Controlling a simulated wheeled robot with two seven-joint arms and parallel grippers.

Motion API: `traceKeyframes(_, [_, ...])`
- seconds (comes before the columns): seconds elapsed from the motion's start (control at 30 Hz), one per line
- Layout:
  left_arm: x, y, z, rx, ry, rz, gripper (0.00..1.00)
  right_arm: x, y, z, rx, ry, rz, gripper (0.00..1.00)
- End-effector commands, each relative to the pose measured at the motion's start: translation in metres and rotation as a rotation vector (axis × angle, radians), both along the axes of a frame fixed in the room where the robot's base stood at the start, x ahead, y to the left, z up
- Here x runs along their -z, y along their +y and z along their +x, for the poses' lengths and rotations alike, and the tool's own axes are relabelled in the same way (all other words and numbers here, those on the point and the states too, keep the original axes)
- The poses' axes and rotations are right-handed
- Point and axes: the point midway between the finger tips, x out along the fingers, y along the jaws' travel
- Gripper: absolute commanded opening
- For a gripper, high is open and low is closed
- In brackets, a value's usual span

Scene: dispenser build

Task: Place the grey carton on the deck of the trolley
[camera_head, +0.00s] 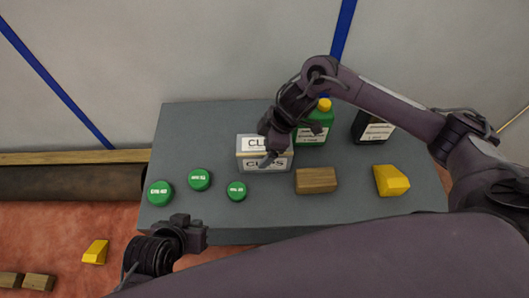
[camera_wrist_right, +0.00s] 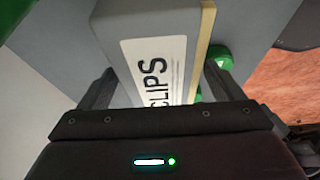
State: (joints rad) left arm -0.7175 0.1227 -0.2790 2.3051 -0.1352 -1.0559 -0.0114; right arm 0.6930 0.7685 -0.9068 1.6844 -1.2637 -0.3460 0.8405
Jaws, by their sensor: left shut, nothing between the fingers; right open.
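The grey carton (camera_head: 265,165), labelled "CLIPS", stands on the grey table (camera_head: 230,120). My right gripper (camera_head: 272,145) is over the carton and hides part of its top. In the right wrist view the carton (camera_wrist_right: 190,30) lies between the two open fingers of that gripper (camera_wrist_right: 158,72). Whether the fingers touch it cannot be told. My left gripper (camera_head: 192,232) is shut and empty, low at the table's front left edge. I cannot make out a trolley in either view.
Several green round tins (camera_head: 199,179) stand left of and in front of the carton. A green bottle (camera_head: 313,132) and a black bottle (camera_head: 371,129) stand behind right. A wooden block (camera_head: 317,181) and a yellow block (camera_head: 391,181) lie right. More blocks lie on the reddish floor (camera_head: 60,222).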

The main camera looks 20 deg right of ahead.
Motion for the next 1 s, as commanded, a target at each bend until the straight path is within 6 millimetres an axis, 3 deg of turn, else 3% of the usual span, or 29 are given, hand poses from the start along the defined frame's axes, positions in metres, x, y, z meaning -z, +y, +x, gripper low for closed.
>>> traceKeyframes(0.67, [-0.004, 0.0003, 0.0, 0.0, 0.001, 0.002, 0.0, 0.0051, -0.0003, -0.0001, 0.001, 0.0, 0.0, 0.87])
traceKeyframes(1.0, [-0.004, 0.0003, -0.0001, 0.0, 0.001, 0.002, 0.0, 0.005, -0.0002, -0.0001, 0.001, 0.0, 0.0, 0.44])
